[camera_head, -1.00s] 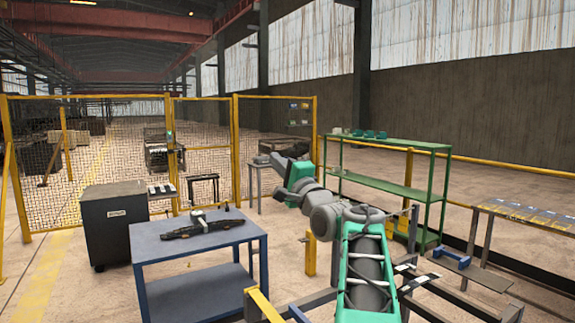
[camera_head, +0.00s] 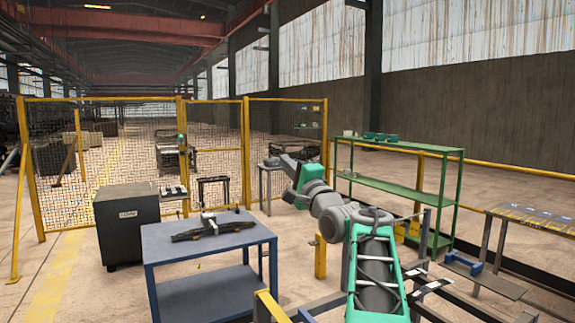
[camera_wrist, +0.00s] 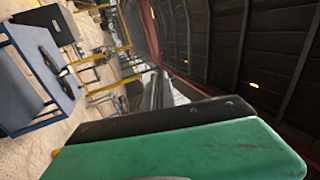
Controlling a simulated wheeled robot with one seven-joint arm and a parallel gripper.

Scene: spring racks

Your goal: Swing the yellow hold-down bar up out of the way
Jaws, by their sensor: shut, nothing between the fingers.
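My gripper (camera_head: 287,161) is at the far end of my green and grey arm in the head view, raised and pointing away to the upper left. It is small there; it is shut and empty, touching nothing that I can see. A yellow bar (camera_head: 271,307) shows in part at the bottom edge of the head view, beside a blue piece. I cannot tell whether it is the hold-down bar. My gripper is well above and beyond it. No bar shows clearly in the wrist view, where a green and black block fills the lower part.
A blue table (camera_head: 208,238) holds a dark elongated part (camera_head: 213,231). A black cabinet (camera_head: 125,226) stands behind it. A green shelf (camera_head: 400,188) and a work table (camera_head: 540,222) stand at right. A yellow mesh fence (camera_head: 100,170) crosses the back. Floor is open between.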

